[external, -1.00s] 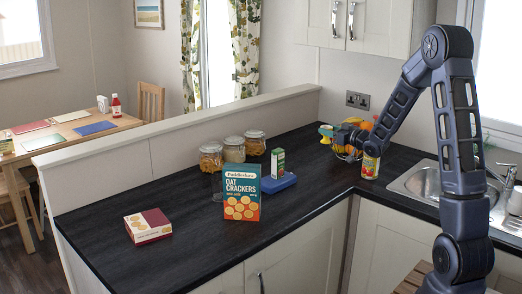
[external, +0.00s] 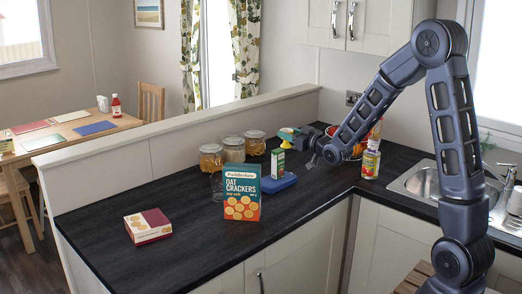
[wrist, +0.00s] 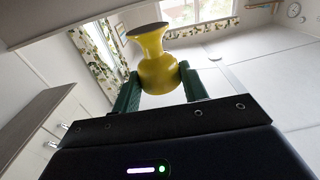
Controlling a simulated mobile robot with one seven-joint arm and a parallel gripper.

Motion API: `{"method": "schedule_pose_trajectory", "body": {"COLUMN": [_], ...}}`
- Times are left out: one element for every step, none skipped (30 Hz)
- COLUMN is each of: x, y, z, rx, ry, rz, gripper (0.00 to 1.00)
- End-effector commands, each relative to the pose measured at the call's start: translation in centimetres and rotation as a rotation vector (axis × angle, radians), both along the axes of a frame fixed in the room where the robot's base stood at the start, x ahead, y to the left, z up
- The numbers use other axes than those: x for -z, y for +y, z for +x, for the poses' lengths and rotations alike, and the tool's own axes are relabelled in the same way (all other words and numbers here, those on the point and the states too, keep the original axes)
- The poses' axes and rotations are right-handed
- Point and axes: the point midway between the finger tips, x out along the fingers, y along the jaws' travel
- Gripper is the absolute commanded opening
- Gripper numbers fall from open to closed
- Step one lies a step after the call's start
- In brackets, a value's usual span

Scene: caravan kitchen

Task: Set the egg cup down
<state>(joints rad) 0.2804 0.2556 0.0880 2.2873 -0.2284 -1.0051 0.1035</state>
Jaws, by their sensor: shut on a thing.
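The yellow egg cup (wrist: 157,72) is held between the green fingers of my gripper (wrist: 160,86) in the wrist view. One flared end with a dark face points up in that picture. In the external view my gripper (external: 290,131) is above the worktop at the back, close to the green and white carton. The egg cup shows there only as a small yellow shape (external: 286,144) beside the carton's top, apparently in the air. Whether it touches the carton is too small to tell.
The green and white carton (external: 277,164) stands by a blue box (external: 281,184). Lidded jars (external: 233,150) stand behind, left. An oat crackers box (external: 241,206) stands in front. A small red and white box (external: 148,226) lies left. The worktop (external: 190,235) has free room.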

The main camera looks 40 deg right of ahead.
Motion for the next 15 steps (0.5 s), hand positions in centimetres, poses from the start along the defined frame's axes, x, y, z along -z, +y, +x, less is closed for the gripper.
{"method": "schedule_pose_trajectory", "body": {"x": [-0.1, -0.1, -0.1, -0.1, -0.1, -0.1, -0.1, -0.1, 0.0, 0.0, 0.0, 0.0, 0.0, 0.0, 0.0], "y": [1.9, 2.8, 3.9, 4.7, 5.4, 6.3, 6.9, 7.5, 8.1, 8.5, 8.9, 9.3, 9.5, 9.7, 9.9], "z": [0.0, 0.0, -0.1, -0.2, -0.3, -0.4, -0.5, -0.6, -0.7, -0.7, -0.8, -0.9, -0.9, -0.9, -1.0], "rx": [-0.006, -0.007, -0.006, -0.006, -0.006, -0.006, -0.005, -0.006, -0.005, -0.005, -0.005, -0.004, -0.004, -0.004, -0.004], "ry": [0.002, 0.003, 0.006, 0.007, 0.009, 0.012, 0.013, 0.015, 0.018, 0.019, 0.020, 0.022, 0.023, 0.024, 0.025], "rz": [0.002, 0.001, 0.002, 0.002, 0.002, 0.003, 0.002, 0.002, 0.003, 0.003, 0.002, 0.003, 0.003, 0.003, 0.003], "gripper": [0.20, 0.20, 0.20, 0.20, 0.20, 0.20, 0.20, 0.20, 0.20, 0.20, 0.20, 0.20, 0.20, 0.20, 0.20]}}
